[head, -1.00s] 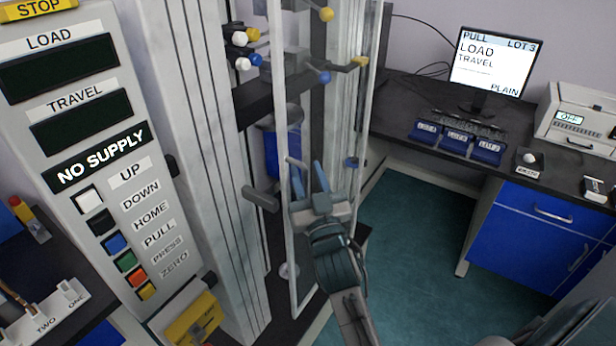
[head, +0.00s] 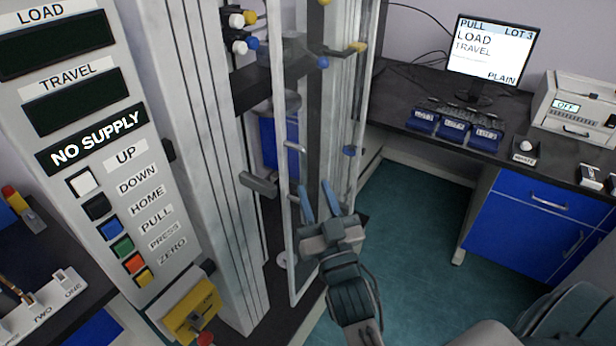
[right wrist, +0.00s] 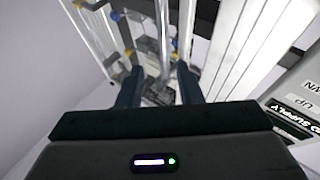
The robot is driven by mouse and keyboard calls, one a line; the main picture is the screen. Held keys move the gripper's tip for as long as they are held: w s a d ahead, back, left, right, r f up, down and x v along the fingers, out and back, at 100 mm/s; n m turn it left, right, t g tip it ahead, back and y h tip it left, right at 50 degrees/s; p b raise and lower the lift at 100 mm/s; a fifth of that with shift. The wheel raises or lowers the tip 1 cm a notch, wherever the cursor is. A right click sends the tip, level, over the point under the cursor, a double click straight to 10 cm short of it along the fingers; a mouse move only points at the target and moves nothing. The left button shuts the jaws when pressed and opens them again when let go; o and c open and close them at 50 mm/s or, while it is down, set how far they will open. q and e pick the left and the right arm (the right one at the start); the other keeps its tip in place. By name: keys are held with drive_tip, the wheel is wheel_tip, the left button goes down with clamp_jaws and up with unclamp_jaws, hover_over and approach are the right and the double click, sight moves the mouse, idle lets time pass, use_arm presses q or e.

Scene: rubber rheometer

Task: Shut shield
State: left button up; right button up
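The shield (head: 283,200) is a tall clear panel in a pale metal frame on the front of the test machine. A gap shows between its left edge and the machine's grey column, so it stands ajar. A small grey handle (head: 293,147) sits on its left edge. My right gripper (head: 317,190) is open and empty, with its two blue fingers pointing up, below and right of the handle. It appears apart from the handle; contact with the panel cannot be told. In the right wrist view the spread fingers (right wrist: 158,82) frame part of the machine. My left gripper is out of view.
The control panel (head: 93,150) reads NO SUPPLY at left, with a yellow box and red knob (head: 192,315) below. A desk (head: 395,100) with a monitor (head: 490,48) and blue lot boxes (head: 453,130) is at right. Open green floor (head: 415,215) lies between.

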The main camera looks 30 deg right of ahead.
drive_tip(key=v, duration=0.3)
drive_tip(key=shift+d, duration=0.1)
idle(0.4)
